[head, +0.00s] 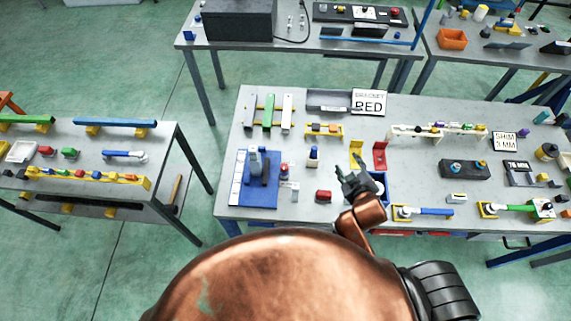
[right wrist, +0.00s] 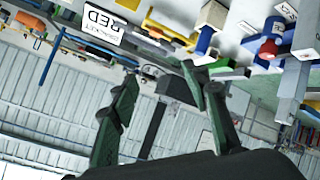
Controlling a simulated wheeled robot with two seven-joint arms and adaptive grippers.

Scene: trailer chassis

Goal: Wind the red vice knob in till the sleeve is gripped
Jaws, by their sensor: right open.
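A small red knob (right wrist: 268,48) with blue around it shows at the upper right of the right wrist view, beside pale grey blocks (right wrist: 305,40) that look like the vice. In the head view a small red and blue piece (head: 284,171) stands just right of the blue mat and looks like the same knob. I cannot make out the sleeve or whether the vice jaws touch it. My right gripper (head: 347,165) is open and empty above the bench, to the right of the knob and apart from it. Its two dark green fingers (right wrist: 160,73) are spread in the wrist view. My left gripper is not in view.
A blue mat (head: 262,198) lies on the left of the bench (head: 228,203). A red bracket (head: 380,156) is close to the gripper. A "BRACKET RED" sign (head: 369,101) stands behind.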

